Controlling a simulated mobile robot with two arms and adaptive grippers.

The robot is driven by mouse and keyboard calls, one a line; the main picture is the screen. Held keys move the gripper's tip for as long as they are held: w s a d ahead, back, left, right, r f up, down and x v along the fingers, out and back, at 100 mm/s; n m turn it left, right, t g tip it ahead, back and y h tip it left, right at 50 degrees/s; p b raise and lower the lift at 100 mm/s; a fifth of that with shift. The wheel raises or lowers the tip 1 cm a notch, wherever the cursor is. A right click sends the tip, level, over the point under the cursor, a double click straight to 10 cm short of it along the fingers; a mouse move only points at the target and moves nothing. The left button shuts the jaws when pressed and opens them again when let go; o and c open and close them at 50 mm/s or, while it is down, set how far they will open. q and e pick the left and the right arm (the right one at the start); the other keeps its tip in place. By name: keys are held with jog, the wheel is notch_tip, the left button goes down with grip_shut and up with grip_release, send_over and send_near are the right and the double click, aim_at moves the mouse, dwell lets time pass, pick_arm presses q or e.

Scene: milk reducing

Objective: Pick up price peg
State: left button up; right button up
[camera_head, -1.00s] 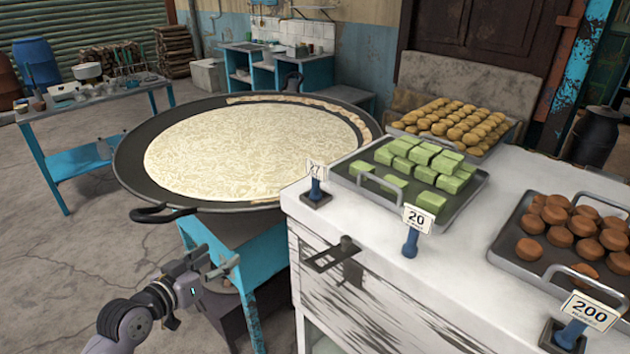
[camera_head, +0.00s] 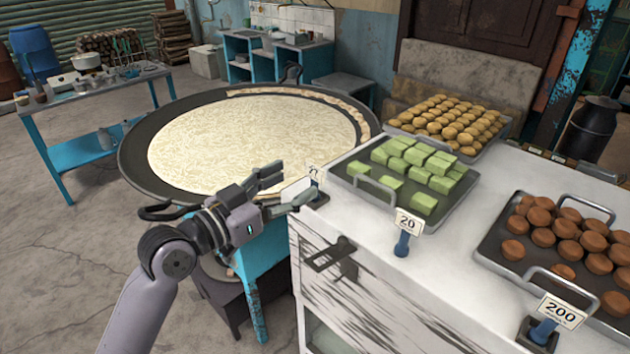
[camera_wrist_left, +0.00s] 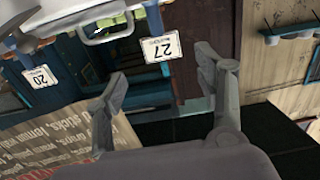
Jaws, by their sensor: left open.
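Three price pegs stand on the white counter, each with a white card on a blue post. The peg marked 27 (camera_head: 315,176) is at the counter's left corner. The peg marked 20 (camera_head: 405,232) is by the green sweets' tray, and the peg marked 200 (camera_head: 551,322) is at the front right. My left gripper (camera_head: 292,184) is open and empty, just left of the 27 peg, fingers pointing toward it. In the left wrist view, the 27 card (camera_wrist_left: 160,47) shows between and beyond the two fingers (camera_wrist_left: 160,80). My right gripper is not in view.
A wide black pan (camera_head: 137,165) of pale milk lies left of the counter. Trays of green sweets (camera_head: 427,204), brown sweets (camera_head: 514,250) and golden sweets (camera_head: 440,122) crowd the counter (camera_head: 450,285).

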aim_at(313, 171)
pick_arm(q)
jog(key=shift+x, duration=0.9)
jog(key=shift+w+d+p, duration=0.3)
jog(key=shift+w+p, duration=0.2)
jog(key=shift+p, duration=0.05)
jog(key=p+x, duration=0.1)
jog(key=x, duration=0.2)
jog(key=shift+w+d, duration=0.1)
jog(key=shift+w, duration=0.1)
jog(key=shift+w+d+f+p, duration=0.2)
jog(key=shift+w+d+p, duration=0.1)
jog(key=shift+a, duration=0.1)
